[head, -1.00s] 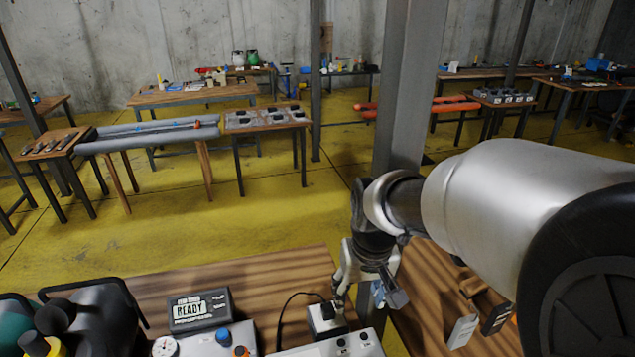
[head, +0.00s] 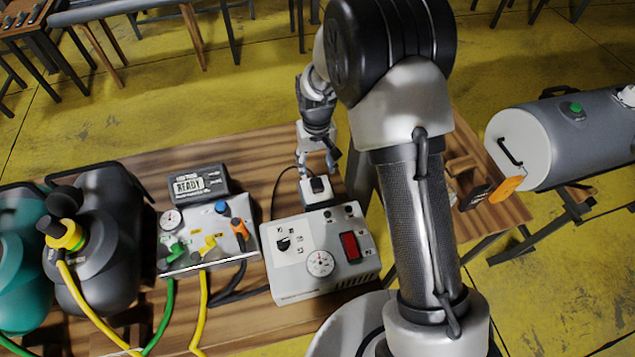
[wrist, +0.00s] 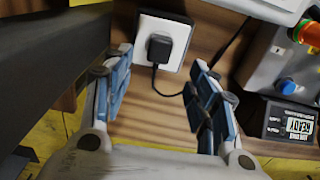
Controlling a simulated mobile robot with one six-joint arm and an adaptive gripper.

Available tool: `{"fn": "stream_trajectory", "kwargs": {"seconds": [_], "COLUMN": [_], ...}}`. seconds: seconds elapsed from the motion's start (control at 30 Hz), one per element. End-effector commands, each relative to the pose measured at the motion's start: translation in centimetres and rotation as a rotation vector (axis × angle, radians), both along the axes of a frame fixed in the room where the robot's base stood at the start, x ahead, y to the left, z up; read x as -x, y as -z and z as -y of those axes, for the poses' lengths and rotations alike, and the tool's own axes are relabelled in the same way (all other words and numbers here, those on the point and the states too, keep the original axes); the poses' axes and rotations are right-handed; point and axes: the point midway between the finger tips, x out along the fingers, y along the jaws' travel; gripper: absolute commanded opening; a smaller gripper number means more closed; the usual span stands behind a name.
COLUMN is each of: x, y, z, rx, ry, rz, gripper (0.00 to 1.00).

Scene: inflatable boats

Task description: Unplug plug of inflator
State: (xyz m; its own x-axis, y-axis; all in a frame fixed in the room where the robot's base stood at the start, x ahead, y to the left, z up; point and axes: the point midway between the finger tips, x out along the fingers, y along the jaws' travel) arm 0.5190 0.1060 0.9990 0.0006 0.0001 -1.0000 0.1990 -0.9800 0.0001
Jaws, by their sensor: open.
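A black plug (wrist: 160,47) sits in a white square socket (wrist: 173,26) at the top of the wrist view. The plug also shows in the head view (head: 317,185) on the white socket block (head: 324,196). A thin black cord leaves the plug and curves toward the white inflator box (head: 300,270), which has a gauge and a red switch. My gripper (head: 317,168) is just beyond the socket block in the head view. In the wrist view my gripper (wrist: 163,66) is open and empty, with its fingers reaching toward both sides of the plug, not closed on it.
A grey valve unit (head: 207,240) with coloured hoses and a READY display (head: 190,184) stand left of the inflator. Dark and teal tanks (head: 100,245) fill the left end. A grey post rises right of the socket. A lower bench (head: 495,215) is at right.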

Motion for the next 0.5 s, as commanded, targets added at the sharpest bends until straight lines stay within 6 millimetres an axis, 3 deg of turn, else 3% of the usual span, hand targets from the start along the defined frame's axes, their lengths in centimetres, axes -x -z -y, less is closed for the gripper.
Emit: {"fn": "stream_trajectory", "kwargs": {"seconds": [0.27,0.5], "x": [0.0,0.1], "y": [0.5,2.9], "z": [0.0,0.0], "rx": [0.0,0.0], "ry": [0.0,0.0], "rz": [-0.001,-0.002], "gripper": [0.53,0.53]}}
